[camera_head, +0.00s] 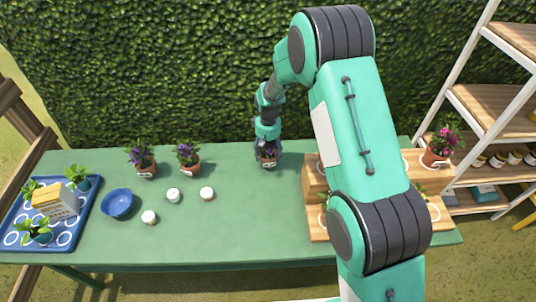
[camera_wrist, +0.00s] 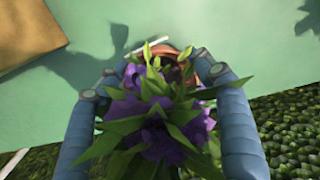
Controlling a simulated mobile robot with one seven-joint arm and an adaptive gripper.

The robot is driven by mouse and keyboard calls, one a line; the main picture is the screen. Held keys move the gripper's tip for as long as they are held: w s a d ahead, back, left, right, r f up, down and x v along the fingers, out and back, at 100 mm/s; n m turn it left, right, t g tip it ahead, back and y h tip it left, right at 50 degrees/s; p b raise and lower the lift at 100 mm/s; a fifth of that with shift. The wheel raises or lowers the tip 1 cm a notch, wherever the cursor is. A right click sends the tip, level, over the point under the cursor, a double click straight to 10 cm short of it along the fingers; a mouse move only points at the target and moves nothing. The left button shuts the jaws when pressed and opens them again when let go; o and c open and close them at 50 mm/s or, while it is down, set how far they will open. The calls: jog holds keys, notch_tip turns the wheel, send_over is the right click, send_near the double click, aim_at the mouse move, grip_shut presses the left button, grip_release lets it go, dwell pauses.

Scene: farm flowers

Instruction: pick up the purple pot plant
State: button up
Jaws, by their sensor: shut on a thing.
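A purple pot plant (camera_wrist: 165,135) fills the middle of the wrist view, with purple flowers, green leaves and part of an orange-brown pot rim. My gripper (camera_head: 267,150) is at the back of the green table, around this plant (camera_head: 268,157). In the wrist view my gripper's blue fingers (camera_wrist: 155,88) stand on both sides of the plant and are shut on it. The leaves hide where the fingers meet the pot. I cannot tell whether the pot is on the table or just above it. Two more purple pot plants stand to the left (camera_head: 143,160) (camera_head: 188,158).
The green table (camera_head: 245,225) is clear in front of my gripper. A blue bowl (camera_head: 117,203) and small white-lidded jars (camera_head: 207,193) lie left. A blue tray (camera_head: 70,232) is at the far left. A wooden stand (camera_head: 316,185) with pots is to the right. A hedge is behind.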

notch_tip(320, 180, up, 3)
jog(key=shift+w+f+p, duration=0.1)
jog(key=shift+f+p, duration=0.05)
jog(key=shift+p, duration=0.2)
jog(key=s+d, duration=0.1)
jog(key=s, duration=0.4)
jog(key=s+d+r+p, duration=0.1)
jog(key=s, duration=0.4)
jog(key=s+d+p, duration=0.1)
jog(key=s, duration=0.4)
jog(key=shift+s+d+r, duration=0.15)
jog(key=shift+s+d, duration=0.05)
jog(key=shift+s, duration=0.2)
jog(key=shift+m, duration=0.7)
jog(key=a+p, duration=0.1)
jog(key=a, duration=0.4)
jog(key=a+p, duration=0.1)
jog(key=a, duration=0.3)
jog(key=s+a+p, duration=0.1)
jog(key=a, duration=0.4)
jog(key=shift+a+r, duration=0.15)
jog(key=shift+a, duration=0.2)
jog(key=shift+w, duration=0.1)
